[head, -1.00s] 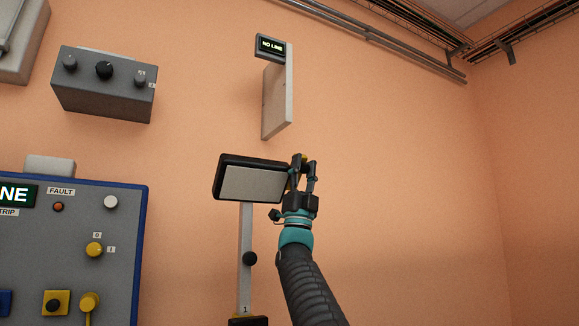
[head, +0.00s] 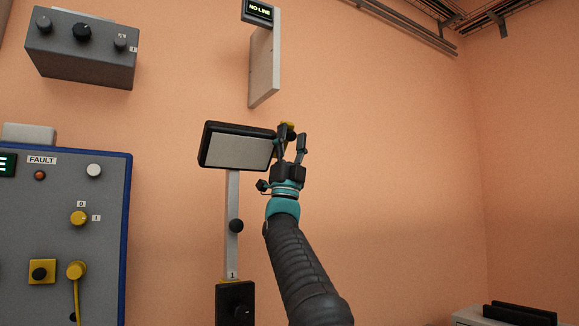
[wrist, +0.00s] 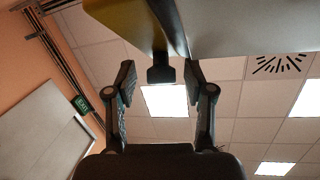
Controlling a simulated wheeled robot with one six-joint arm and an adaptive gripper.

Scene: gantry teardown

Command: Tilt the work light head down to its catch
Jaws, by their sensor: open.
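The work light head (head: 238,150), a black-framed box with a pale panel, sits on top of a pale upright post (head: 231,200) with a black knob (head: 236,226) on its side. A small yellow and dark part (head: 288,131) shows at the head's right end, partly hidden by my fingers. My gripper (head: 292,143) is open at that right end. In the wrist view my open fingers (wrist: 160,82) stand on either side of a dark tab (wrist: 160,74) that hangs under a yellow part (wrist: 125,18). I cannot tell whether they touch it. The catch is not clearly visible.
A grey panel with a blue edge (head: 127,230) is at the left, with a grey knob box (head: 82,48) above it. A "NO LINE" display (head: 259,10) on a pale board (head: 264,65) is above the light. The wall to the right is clear.

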